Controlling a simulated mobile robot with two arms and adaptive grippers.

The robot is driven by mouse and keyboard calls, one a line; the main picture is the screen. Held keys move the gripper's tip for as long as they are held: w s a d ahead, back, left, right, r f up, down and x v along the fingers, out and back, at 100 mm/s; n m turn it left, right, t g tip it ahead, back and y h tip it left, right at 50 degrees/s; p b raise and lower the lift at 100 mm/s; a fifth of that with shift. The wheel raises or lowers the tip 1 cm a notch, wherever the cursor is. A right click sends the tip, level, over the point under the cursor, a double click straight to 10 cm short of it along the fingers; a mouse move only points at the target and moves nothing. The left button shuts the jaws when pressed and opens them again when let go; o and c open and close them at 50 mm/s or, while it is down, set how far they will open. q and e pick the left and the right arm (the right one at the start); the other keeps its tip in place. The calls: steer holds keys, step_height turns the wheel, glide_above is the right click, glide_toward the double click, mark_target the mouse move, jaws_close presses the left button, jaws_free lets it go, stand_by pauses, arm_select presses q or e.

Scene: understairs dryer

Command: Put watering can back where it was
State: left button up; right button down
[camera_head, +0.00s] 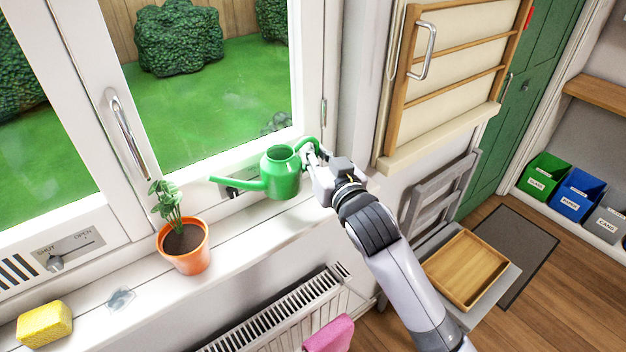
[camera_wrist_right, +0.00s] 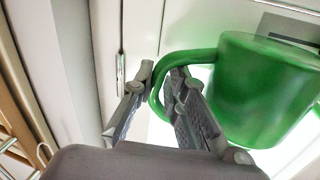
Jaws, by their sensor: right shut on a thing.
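The green watering can (camera_head: 281,172) is at the right end of the white windowsill (camera_head: 232,238), its spout pointing left. I cannot tell whether its base touches the sill. My right gripper (camera_head: 312,152) is shut on its handle. In the right wrist view the can (camera_wrist_right: 262,88) fills the right side, and the right gripper's fingers (camera_wrist_right: 160,90) are on either side of the handle loop. My left gripper is not in view.
A potted plant (camera_head: 184,246) stands on the sill left of the can. A yellow sponge (camera_head: 44,324) and a small clear item (camera_head: 120,298) lie farther left. A radiator (camera_head: 290,318) with a pink cloth (camera_head: 330,336) is below. A chair holds a wooden tray (camera_head: 467,268).

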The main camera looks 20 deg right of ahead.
step_height(320, 180, down, 7)
steer(key=shift+f, duration=0.15)
steer(key=shift+f, duration=0.1)
stand_by(0.3)
steer(key=c, duration=1.6)
jaws_free()
steer(key=shift+f, duration=0.1)
steer(key=s+d+b, duration=0.1)
steer(key=s+b, duration=0.1)
steer(key=s, duration=1)
steer(key=shift+d+r, duration=0.2)
steer(key=shift+r, duration=0.1)
